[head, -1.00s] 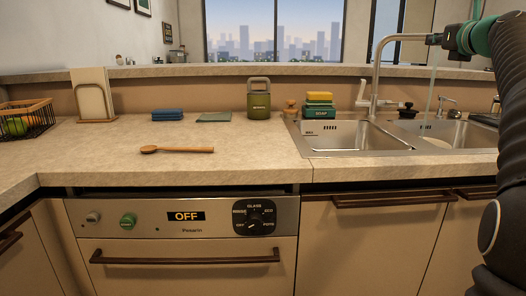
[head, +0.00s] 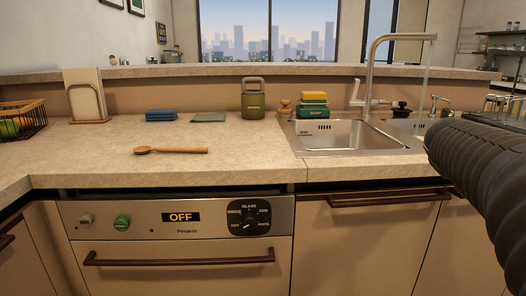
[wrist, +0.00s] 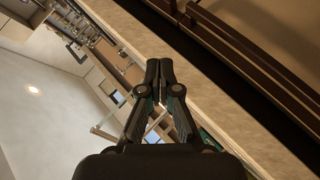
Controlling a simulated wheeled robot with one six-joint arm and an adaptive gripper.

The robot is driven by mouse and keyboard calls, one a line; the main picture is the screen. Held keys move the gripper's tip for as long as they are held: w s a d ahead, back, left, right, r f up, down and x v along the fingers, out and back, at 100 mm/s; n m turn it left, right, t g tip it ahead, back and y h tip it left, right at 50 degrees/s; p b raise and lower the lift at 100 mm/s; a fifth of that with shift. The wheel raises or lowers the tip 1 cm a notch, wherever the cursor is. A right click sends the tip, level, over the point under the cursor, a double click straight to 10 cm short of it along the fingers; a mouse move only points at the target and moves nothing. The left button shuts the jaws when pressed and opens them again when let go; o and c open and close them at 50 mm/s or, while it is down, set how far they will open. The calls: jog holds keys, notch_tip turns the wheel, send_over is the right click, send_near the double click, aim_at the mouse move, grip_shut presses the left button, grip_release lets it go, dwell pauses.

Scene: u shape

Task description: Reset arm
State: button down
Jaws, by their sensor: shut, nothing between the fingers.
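My gripper (wrist: 159,70) shows in the wrist view with its two black fingers shut together and nothing between them. The wrist view is tilted, with the counter edge and a dark drawer handle beyond the fingers at the upper right. In the head view only part of my dark arm shows at the right edge, over the right end of the counter and sink; my gripper is out of that frame.
The counter (head: 240,157) holds a wooden spoon (head: 170,150), blue cloths (head: 161,115), a green canister (head: 253,98) and a soap box (head: 313,111). The sink (head: 350,137) has a running tap (head: 372,75). A dishwasher (head: 180,230) reading OFF is below, shut.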

jog(key=s+a+f+g+y, duration=0.1)
jog(key=s+a+f+y, duration=0.1)
jog(key=s+a+f, duration=0.4)
jog(key=s+a+f+m+g+y, duration=0.1)
jog(key=s+a+f+y, duration=0.2)
jog(key=s+a+f, duration=0.3)
jog(key=s+a+f+m+g+y, duration=0.1)
jog(key=s+a+f+y, duration=0.2)
jog(key=s+a+f, duration=0.4)
jog(key=s+a, duration=0.4)
jog(key=a, duration=0.5)
jog(key=shift+s+a, duration=0.3)
